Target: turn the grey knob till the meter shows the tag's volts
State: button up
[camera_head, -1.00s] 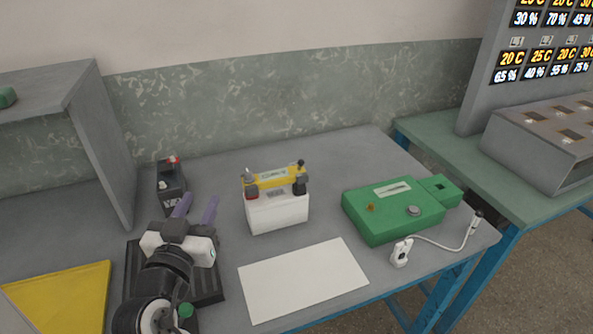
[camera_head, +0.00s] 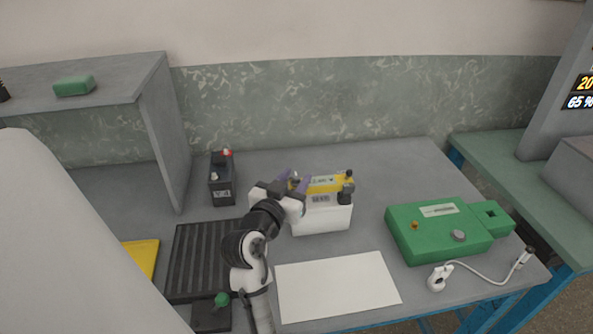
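The grey knob (camera_head: 458,236) sits on top of the green box (camera_head: 400,222) at the right of the bench. The box has a pale meter strip (camera_head: 439,210) whose reading is too small to make out. A white battery (camera_head: 320,219) stands at the middle, with a yellow bar (camera_head: 328,185) across its top. A small pale label (camera_head: 321,199) shows on it, unreadable. My gripper (camera_head: 293,183) is at the battery's top left, well left of the knob. Its purple fingers look apart, and it hides the battery's left terminal. I cannot tell whether they touch the bar.
A white plug (camera_head: 438,277) on a cable lies in front of the green box. A white sheet (camera_head: 337,287) lies in front of the battery. A dark battery (camera_head: 222,180) stands behind left, near the grey shelf (camera_head: 165,130).

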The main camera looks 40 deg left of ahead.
jog(key=shift+w+a, duration=0.2)
jog(key=shift+w, duration=0.5)
grip_shut()
jog(key=shift+d+n+y+p, duration=0.1)
jog(key=shift+n+y+p, duration=0.3)
jog(key=shift+y, duration=0.2)
jog(key=shift+r+n+g+y+p, duration=0.1)
jog(key=shift+n+g+y+p, duration=0.3)
jog(key=shift+n+g+y, duration=0.3)
jog(key=n+g+y+p, duration=0.1)
jog(key=n+y+p, duration=0.1)
jog(key=y, duration=0.1)
jog(key=shift+r+g+p, duration=0.1)
jog(key=shift+g+p, duration=0.2)
jog(key=shift+p, duration=0.05)
jog(key=shift+n+g+y+p, duration=0.85)
jog(key=shift+n+g+y, duration=0.4)
jog(key=shift+y, duration=0.25)
jog(key=shift+f+n+g+y, duration=0.2)
jog(key=shift+n+g+y, duration=0.1)
jog(key=shift+g, duration=0.15)
